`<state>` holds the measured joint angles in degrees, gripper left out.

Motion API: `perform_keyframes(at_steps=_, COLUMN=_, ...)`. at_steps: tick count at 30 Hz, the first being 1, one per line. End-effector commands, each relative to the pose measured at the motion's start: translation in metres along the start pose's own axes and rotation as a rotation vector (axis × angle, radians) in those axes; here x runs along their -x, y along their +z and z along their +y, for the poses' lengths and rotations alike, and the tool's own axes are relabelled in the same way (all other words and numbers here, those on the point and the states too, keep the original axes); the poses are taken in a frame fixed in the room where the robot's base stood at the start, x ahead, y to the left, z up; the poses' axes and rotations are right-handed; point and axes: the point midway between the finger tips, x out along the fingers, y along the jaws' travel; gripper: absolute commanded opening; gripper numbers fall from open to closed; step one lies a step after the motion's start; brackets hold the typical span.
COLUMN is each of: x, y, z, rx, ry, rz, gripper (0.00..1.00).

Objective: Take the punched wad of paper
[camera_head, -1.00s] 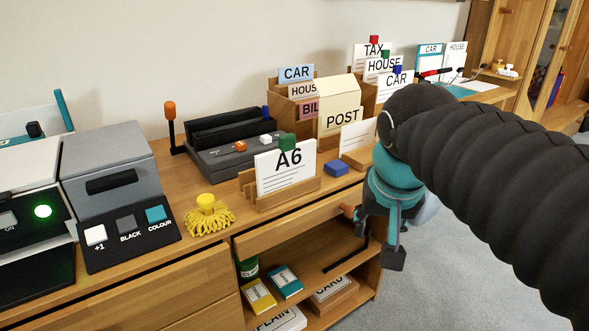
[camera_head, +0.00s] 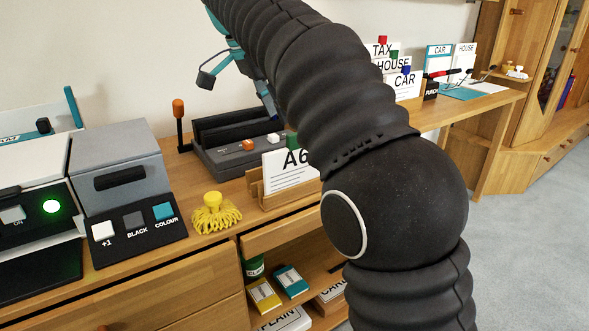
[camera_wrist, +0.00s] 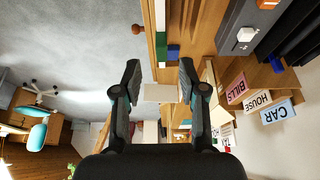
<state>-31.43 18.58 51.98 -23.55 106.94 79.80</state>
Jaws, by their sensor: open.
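My gripper (camera_head: 237,92) is open in front of the wall, above the dark grey slotted machine (camera_head: 215,158). Its two spread fingers also show in the wrist view (camera_wrist: 160,82), with nothing held between them. A wad of white A6 paper (camera_head: 288,176) stands upright in a wooden holder with a green block on top, partly behind my arm. I cannot see punched holes, so I cannot tell which paper is punched. In the wrist view a pale flat piece (camera_wrist: 160,93) shows beyond the fingers, too small to name.
A grey box with buttons (camera_head: 118,165) and a yellow tasselled thing (camera_head: 214,213) stand left of the A6 holder. An orange-topped lever (camera_head: 179,120) rises at the back. Labelled cards (camera_wrist: 258,100) show upside down in the wrist view. My arm hides the desk's middle.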

Motion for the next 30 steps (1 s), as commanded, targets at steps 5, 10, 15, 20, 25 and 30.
perform_keyframes(at_steps=5, x=-0.028, y=0.001, z=0.000, rx=-0.005, ry=0.004, rz=0.001, gripper=0.42)
perform_keyframes(at_steps=10, x=-0.058, y=0.001, z=0.000, rx=-0.004, ry=0.002, rz=0.000, gripper=0.42)
perform_keyframes(at_steps=15, x=-0.078, y=0.001, z=0.000, rx=-0.004, ry=0.001, rz=0.000, gripper=0.42)
perform_keyframes(at_steps=20, x=-0.086, y=0.001, z=-0.001, rx=-0.003, ry=0.000, rz=0.000, gripper=0.42)
perform_keyframes(at_steps=25, x=-0.106, y=0.002, z=-0.001, rx=-0.003, ry=0.002, rz=0.000, gripper=0.42)
perform_keyframes(at_steps=30, x=-0.128, y=0.002, z=-0.002, rx=-0.003, ry=0.001, rz=0.000, gripper=0.42)
